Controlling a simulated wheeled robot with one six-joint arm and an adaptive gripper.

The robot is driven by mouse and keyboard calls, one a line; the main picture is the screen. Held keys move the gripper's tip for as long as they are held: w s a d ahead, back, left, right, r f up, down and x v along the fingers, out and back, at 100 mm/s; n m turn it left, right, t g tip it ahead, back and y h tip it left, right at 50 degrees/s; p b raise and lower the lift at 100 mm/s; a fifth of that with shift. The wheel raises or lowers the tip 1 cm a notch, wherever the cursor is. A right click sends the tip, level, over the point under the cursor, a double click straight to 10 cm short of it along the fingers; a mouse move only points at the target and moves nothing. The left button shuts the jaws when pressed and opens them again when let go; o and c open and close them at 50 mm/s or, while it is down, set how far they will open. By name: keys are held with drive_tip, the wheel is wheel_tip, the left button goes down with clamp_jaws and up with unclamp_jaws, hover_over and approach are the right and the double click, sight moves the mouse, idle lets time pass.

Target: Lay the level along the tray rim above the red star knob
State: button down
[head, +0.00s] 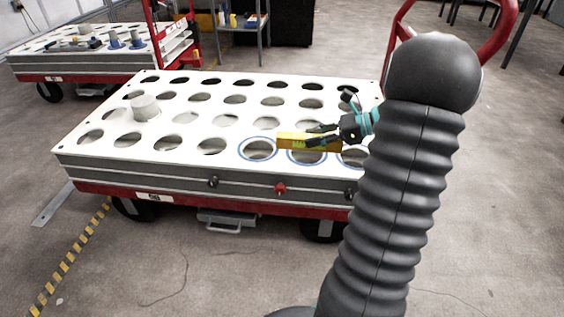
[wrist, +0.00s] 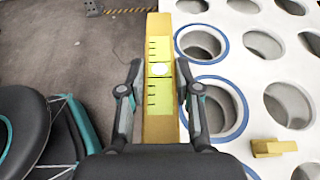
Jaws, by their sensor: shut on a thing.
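The yellow level (head: 293,141) lies lengthwise between the fingers of my gripper (head: 322,136), which is shut on it. In the head view it is over the front part of the white tray (head: 180,161), crossing in front of blue-ringed holes. In the wrist view the level (wrist: 158,110) runs along the tray's edge, with floor to its left and the blue-ringed holes to its right. Whether it touches the tray is unclear. The red star knob (head: 280,188) is on the tray's front side, below the level's left part. My arm hides the tray's right end.
Black knobs (head: 213,182) flank the red one. A pale cylinder (head: 145,106) stands on the tray at left. A second cart (head: 85,62) stands behind at left. Floor in front is mostly clear.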

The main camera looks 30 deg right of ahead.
drive_tip(key=w+a+f, duration=0.2)
drive_tip(key=w+a, duration=0.1)
drive_tip(key=w+a+f+b, duration=0.1)
drive_tip(key=w+a+f, duration=0.2)
drive_tip(key=shift+w+f, duration=0.2)
drive_tip(key=shift+w, duration=0.1)
drive_tip(key=shift+f+b, duration=0.6)
drive_tip(key=shift+f, duration=1.4)
drive_tip(key=shift+f, duration=0.15)
drive_tip(key=c, duration=0.8)
unclamp_jaws()
